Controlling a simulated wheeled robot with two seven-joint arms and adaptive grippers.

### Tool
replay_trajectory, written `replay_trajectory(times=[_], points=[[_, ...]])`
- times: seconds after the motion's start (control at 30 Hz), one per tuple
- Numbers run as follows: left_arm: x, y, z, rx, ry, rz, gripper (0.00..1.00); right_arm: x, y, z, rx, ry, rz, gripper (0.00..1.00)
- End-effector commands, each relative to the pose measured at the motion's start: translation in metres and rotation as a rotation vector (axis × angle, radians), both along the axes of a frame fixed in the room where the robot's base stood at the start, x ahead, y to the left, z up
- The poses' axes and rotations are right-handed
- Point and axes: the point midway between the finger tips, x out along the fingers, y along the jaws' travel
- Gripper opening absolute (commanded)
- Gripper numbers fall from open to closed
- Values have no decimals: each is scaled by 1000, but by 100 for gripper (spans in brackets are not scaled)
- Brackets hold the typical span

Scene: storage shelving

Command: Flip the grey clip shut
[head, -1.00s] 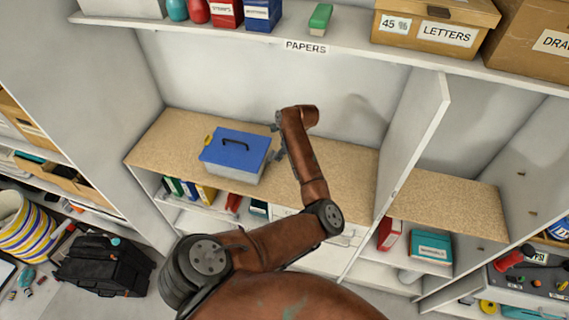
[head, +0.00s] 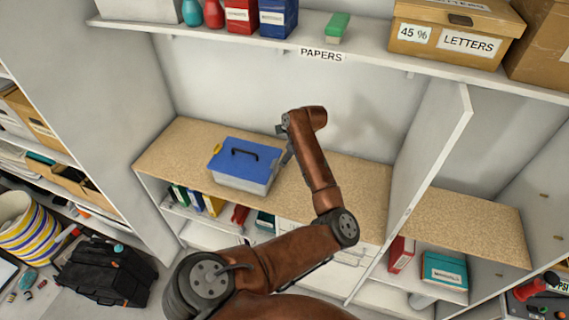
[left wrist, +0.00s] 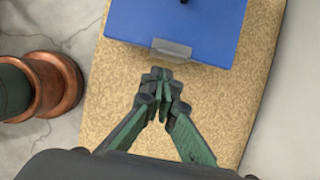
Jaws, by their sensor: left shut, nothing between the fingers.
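A storage box with a blue lid (head: 246,154) and a pale grey body (head: 241,181) stands on the tan worktop. In the left wrist view the grey clip (left wrist: 171,49) is at the near edge of the blue lid (left wrist: 178,22); it juts out from that edge. My left gripper (left wrist: 160,78) is shut and empty, its fingertips just short of the clip with a small gap in the picture. In the head view my left gripper (head: 286,156) is at the box's right end, and the grey clip cannot be made out there. My right gripper is not in view.
A yellow clip (head: 217,148) is at the box's left end. The tan worktop (head: 355,178) is clear right of the box, up to a white upright panel (head: 432,150). A shelf (head: 365,58) with cartons and small items runs above. Binders (head: 190,197) stand below.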

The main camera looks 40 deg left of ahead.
Motion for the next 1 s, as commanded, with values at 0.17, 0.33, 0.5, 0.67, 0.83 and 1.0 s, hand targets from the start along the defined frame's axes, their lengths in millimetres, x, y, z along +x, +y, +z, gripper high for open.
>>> replay_trajectory(times=[0.17, 0.33, 0.5, 0.67, 0.83, 1.0], points=[[0, 0, 3, 0, 0, 0, 0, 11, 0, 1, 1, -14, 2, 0], [0, 0, 3, 0, 1, 0, 0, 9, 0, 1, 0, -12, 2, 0], [2, -7, 1, 0, 0, -1, 0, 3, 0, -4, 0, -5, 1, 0], [9, -29, -1, -2, -1, -1, 0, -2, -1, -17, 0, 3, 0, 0], [5, -24, 31, 2, -5, 9, 0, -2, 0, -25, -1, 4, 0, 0], [0, -13, 65, 1, -3, 7, 0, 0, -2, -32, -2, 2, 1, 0]])
